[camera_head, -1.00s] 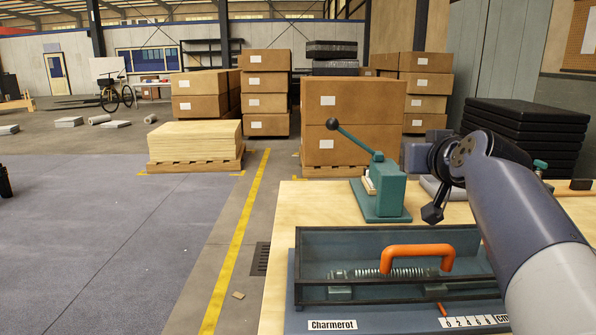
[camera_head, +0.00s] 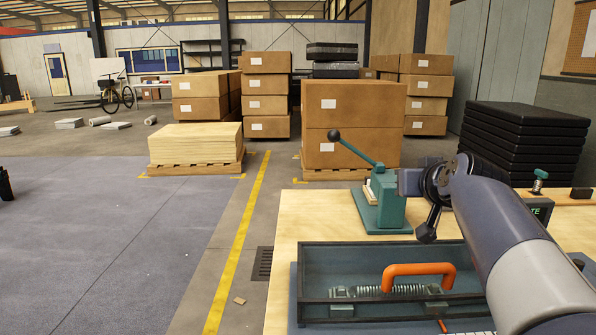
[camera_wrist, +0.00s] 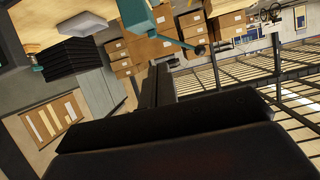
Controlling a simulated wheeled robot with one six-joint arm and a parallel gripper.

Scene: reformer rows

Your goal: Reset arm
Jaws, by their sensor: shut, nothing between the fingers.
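My arm reaches in from the lower right of the head view, over the right side of the wooden bench (camera_head: 325,208). Its wrist is bent near the green lever press (camera_head: 391,208), and the grey and dark wrist parts overlap the press's right edge in the picture. I cannot tell whether they touch. In the wrist view my gripper (camera_wrist: 158,86) shows as dark fingers closed together, with nothing held. The fingertips are hard to make out in the head view. The press's lever slants up left to a black knob (camera_head: 333,136), which also shows in the wrist view (camera_wrist: 199,50).
A blue-grey tray (camera_head: 330,258) with an orange handle (camera_head: 418,268) and a spring (camera_head: 395,289) lies at the bench front. Black slabs (camera_head: 525,140) are stacked behind right. Cartons (camera_head: 352,103) stand behind the bench. Open floor (camera_head: 110,240) lies left.

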